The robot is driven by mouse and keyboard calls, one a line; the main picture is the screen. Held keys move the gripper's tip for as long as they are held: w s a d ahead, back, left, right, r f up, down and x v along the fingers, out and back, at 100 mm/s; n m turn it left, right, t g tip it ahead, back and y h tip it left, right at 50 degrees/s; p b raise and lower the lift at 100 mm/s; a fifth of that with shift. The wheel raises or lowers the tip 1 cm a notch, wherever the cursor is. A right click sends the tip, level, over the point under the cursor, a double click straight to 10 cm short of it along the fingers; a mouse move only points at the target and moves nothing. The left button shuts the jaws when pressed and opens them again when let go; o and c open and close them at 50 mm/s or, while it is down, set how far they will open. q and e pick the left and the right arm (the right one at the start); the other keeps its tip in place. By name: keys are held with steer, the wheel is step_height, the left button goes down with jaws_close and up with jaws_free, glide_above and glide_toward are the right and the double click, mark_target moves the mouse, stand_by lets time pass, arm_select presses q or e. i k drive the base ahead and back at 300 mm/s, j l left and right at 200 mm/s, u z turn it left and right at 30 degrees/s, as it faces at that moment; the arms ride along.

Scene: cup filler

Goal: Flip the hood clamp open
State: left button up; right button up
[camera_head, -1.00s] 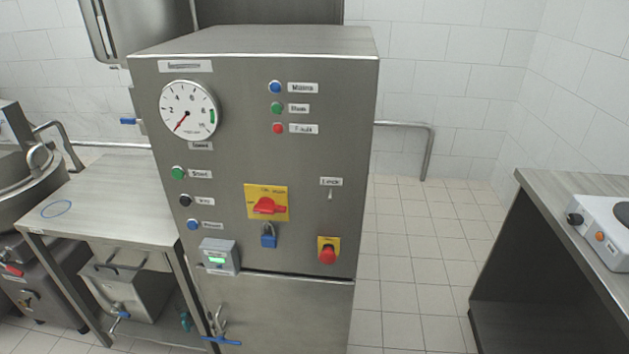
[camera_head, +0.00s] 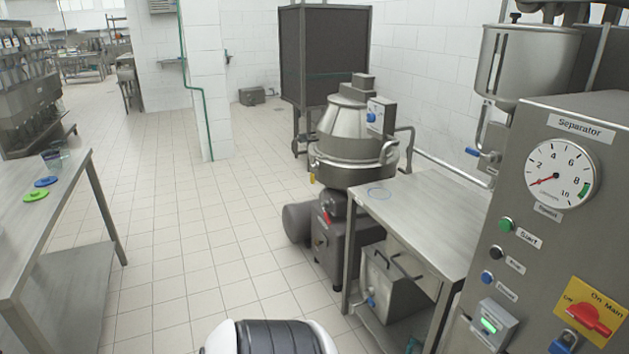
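A grey metal machine with a rounded hood (camera_head: 347,122) stands at the centre of the view, beyond a steel table. The hood sits on a wide bowl-like base (camera_head: 345,168) and looks closed. I cannot pick out the hood clamp for sure; a small orange part (camera_head: 312,179) shows at the left of the bowl's rim, and a red part (camera_head: 326,215) lower down. Neither of my grippers is in view. A white and black part at the bottom edge looks like my own body.
The Separator control cabinet (camera_head: 559,140) stands close at right. The steel table (camera_head: 440,215), with a metal box (camera_head: 393,285) under it, lies between cabinet and machine. Another table (camera_head: 35,235) with coloured lids is at left. The tiled floor (camera_head: 190,250) between is clear.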

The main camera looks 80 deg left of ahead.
mark_target(313, 166)
steer(key=j+u, duration=0.2)
steer(key=u, duration=1.8)
steer(key=i+j+u, duration=0.35)
steer(key=i+j, duration=0.3)
steer(key=i, duration=0.15)
steer(key=i+j, duration=0.3)
steer(key=i+j+z, duration=0.1)
steer(key=i+j, duration=0.15)
steer(key=j, duration=0.15)
steer(key=i+j, duration=0.3)
steer(key=i+j+z, duration=0.1)
steer(key=i+j, duration=0.15)
steer(key=j, duration=0.2)
steer(key=i+j, duration=0.5)
steer(key=j, duration=0.25)
steer(key=i+j+z, duration=0.1)
steer(key=i+j, duration=0.15)
steer(key=j, duration=0.15)
steer(key=i+j, duration=0.25)
steer(key=j, duration=0.15)
steer(key=z, duration=0.05)
